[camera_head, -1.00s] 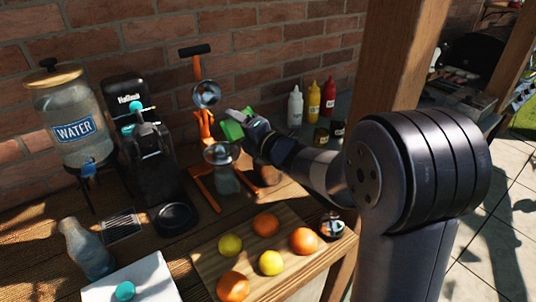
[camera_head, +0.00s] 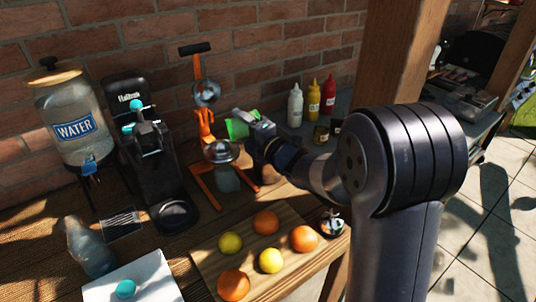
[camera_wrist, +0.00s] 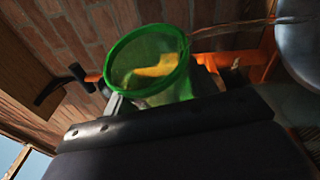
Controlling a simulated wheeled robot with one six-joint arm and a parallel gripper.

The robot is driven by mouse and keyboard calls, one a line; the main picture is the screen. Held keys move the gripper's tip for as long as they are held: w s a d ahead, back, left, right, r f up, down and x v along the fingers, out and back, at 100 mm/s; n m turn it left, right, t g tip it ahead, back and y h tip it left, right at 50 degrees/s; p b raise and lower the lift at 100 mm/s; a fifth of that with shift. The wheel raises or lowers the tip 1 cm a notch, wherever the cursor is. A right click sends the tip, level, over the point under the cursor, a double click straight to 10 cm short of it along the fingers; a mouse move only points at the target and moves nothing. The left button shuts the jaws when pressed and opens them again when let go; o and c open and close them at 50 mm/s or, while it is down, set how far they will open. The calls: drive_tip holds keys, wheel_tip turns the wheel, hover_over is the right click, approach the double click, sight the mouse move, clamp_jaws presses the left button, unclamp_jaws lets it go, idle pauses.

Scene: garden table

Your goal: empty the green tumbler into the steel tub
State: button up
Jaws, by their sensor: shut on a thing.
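The orange press (camera_head: 206,188) with a metal bowl stands below the tumbler. Left are a black machine (camera_head: 150,170) and a water dispenser (camera_head: 72,128). Oranges and lemons lie on a cutting board (camera_head: 215,262). Sauce bottles (camera_head: 313,99) stand behind my arm.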

drive_tip(key=shift+f+m+b, duration=0.3)
drive_tip(key=shift+m+b, duration=0.3)
drive_tip(key=shift+b, duration=0.5)
drive_tip(key=shift+d+m+t+b, duration=0.15)
drive_tip(key=shift+m+t+b, duration=0.3)
drive_tip(key=shift+b, duration=0.25)
